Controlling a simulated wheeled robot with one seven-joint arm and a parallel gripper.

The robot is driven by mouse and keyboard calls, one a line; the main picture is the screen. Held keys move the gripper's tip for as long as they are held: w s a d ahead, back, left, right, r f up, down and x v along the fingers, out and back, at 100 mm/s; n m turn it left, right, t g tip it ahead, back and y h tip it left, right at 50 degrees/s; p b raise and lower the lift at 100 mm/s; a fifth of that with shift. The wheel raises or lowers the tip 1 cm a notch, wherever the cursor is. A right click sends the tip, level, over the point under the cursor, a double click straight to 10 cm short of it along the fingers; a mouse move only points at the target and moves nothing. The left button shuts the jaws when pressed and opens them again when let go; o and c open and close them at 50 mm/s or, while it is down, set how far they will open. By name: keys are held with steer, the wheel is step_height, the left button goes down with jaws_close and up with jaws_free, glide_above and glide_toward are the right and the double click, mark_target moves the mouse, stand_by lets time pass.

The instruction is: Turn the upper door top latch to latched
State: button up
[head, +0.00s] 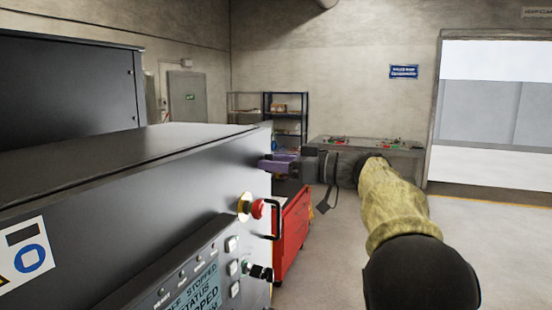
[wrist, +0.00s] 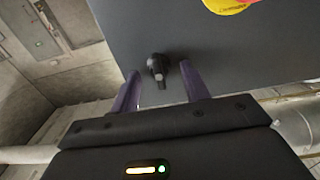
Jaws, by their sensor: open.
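The latch (wrist: 157,66) is a small black knob on a dark grey panel (wrist: 225,55) in the wrist view. My gripper (wrist: 161,72) is open, with its two purple fingers on either side of the knob. There is a visible gap on each side, and I cannot tell whether either finger touches it. In the head view my gripper (head: 278,163) is at the far end of the grey genset enclosure (head: 180,185). The latch is hidden there, so which way it is turned is hard to tell.
A red emergency stop (head: 257,208), a black handle (head: 273,220) and a control panel (head: 195,285) are on the near enclosure face. A red cabinet (head: 292,235), a grey bench (head: 385,155) and blue shelves (head: 285,115) stand beyond. The floor at right is clear.

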steer(key=c, duration=1)
steer(key=shift+o, duration=0.2)
steer(key=shift+f+m+b, duration=0.1)
steer(key=shift+m+b, duration=0.4)
steer(key=shift+b, duration=0.25)
steer(key=m+b, duration=0.3)
steer(key=m, duration=0.1)
steer(key=shift+w+d, duration=0.1)
steer(key=m, duration=0.3)
steer(key=shift+b, duration=0.4)
